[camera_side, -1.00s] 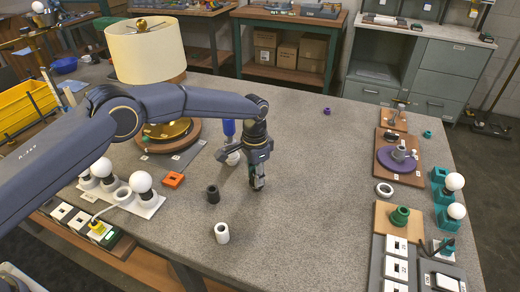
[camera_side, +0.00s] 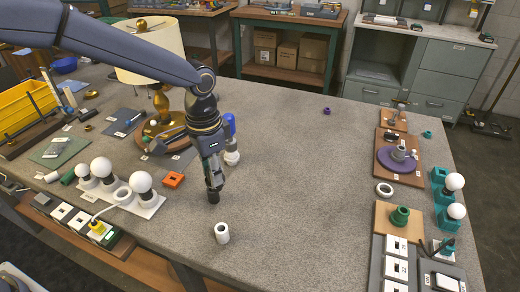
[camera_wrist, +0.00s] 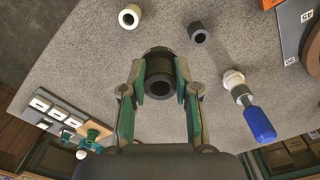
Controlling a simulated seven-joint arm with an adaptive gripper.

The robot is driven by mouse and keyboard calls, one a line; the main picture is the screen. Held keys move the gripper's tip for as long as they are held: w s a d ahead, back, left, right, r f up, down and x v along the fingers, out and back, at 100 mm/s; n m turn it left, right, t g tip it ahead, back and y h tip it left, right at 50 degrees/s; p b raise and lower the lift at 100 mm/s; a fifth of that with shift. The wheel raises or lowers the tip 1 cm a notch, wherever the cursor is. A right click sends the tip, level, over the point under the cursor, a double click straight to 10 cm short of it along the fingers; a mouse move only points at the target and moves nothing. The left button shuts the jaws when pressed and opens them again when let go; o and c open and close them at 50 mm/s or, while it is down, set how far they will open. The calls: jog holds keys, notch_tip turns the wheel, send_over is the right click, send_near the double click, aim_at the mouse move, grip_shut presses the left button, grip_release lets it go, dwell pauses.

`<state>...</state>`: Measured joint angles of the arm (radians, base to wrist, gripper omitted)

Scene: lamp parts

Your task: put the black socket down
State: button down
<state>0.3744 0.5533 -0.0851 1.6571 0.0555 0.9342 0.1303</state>
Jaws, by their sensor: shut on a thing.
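My gripper (camera_wrist: 160,92) is shut on a black socket (camera_wrist: 158,70). The socket sits between the two fingertips in the wrist view, with its round opening showing. In the side view my gripper (camera_side: 214,184) points down over the table, left of centre. A dark round end (camera_side: 213,197) shows just below the fingertips there; I cannot tell whether it is the held socket or another one on the table. The wrist view shows a second dark socket (camera_wrist: 198,32) standing on the table, apart from the held one. A gap under the held socket cannot be judged.
A white socket (camera_side: 222,233) stands in front of my gripper. A white bulb (camera_side: 232,158) with a blue-handled tool (camera_wrist: 260,122) is behind it. The table's middle, to the right, is clear.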

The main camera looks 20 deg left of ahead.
jog(key=shift+s+d+r+n, duration=0.1)
jog(key=shift+d+n, duration=0.05)
jog(key=shift+n, duration=0.45)
jog(key=s+d+n, duration=0.1)
jog(key=s+d, duration=0.7)
jog(key=d, duration=0.5)
jog(key=w+d+f, duration=0.2)
jog(key=w+f, duration=0.1)
jog(key=w+d+f, duration=0.3)
jog(key=w, duration=0.1)
jog(key=w+d+f, duration=0.2)
jog(key=w+f, duration=0.2)
jog(key=shift+w+d, duration=0.15)
jog(key=shift+d, duration=0.2)
jog(key=shift+f, duration=1.45)
